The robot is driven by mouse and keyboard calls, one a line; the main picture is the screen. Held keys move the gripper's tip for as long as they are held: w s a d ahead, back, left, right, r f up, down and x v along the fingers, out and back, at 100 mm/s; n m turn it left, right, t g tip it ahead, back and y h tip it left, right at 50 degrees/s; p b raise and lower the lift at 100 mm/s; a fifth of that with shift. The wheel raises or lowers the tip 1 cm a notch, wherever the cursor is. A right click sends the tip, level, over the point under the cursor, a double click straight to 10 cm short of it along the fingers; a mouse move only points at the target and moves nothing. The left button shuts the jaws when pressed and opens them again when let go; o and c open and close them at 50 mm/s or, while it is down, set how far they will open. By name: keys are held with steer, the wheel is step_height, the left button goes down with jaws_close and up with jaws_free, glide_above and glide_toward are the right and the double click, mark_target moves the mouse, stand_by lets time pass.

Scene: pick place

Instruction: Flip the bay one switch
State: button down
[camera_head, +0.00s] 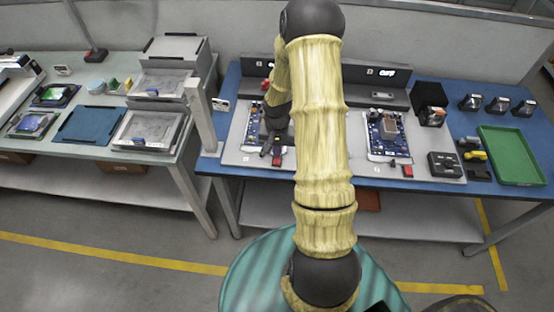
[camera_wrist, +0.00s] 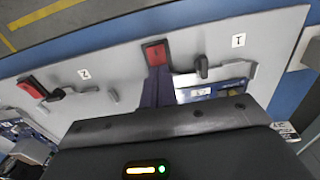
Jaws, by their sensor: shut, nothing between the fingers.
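The bay one switch is a red rocker (camera_wrist: 155,53) in a dark frame on the grey panel, near the label "1" (camera_wrist: 238,40). It also shows in the head view (camera_head: 277,161), at the front of the left bay. My gripper (camera_wrist: 156,74) is shut and empty, its fingertips right by the near edge of this switch. I cannot tell whether they touch it. In the head view my gripper (camera_head: 268,150) is just above and left of the switch, partly hidden by my arm. A small black lever (camera_wrist: 201,66) stands beside the switch.
Bay one's circuit board (camera_head: 251,127) lies behind the switch. Bay two, at right, has its own red switch (camera_head: 407,171), a board (camera_head: 388,135) and a black button box (camera_head: 445,165). A green tray (camera_head: 513,155) lies at the blue table's right end.

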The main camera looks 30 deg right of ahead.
steer(key=shift+f, duration=0.4)
steer(key=shift+r+p, duration=2.7)
steer(key=shift+r, duration=0.9)
steer(key=s+a+r+n+t, duration=0.1)
steer(key=s+a+r+n, duration=0.2)
steer(key=s+a+r, duration=0.3)
steer(key=s+a+r+n+t, duration=0.1)
steer(key=s+a+r+n, duration=0.2)
steer(key=r, duration=0.9)
steer(key=s+a, duration=0.3)
steer(key=a, duration=0.1)
steer(key=shift+s+a+r+n+t, duration=0.15)
steer(key=shift+s+a+n+t, duration=0.15)
steer(key=shift+n, duration=0.1)
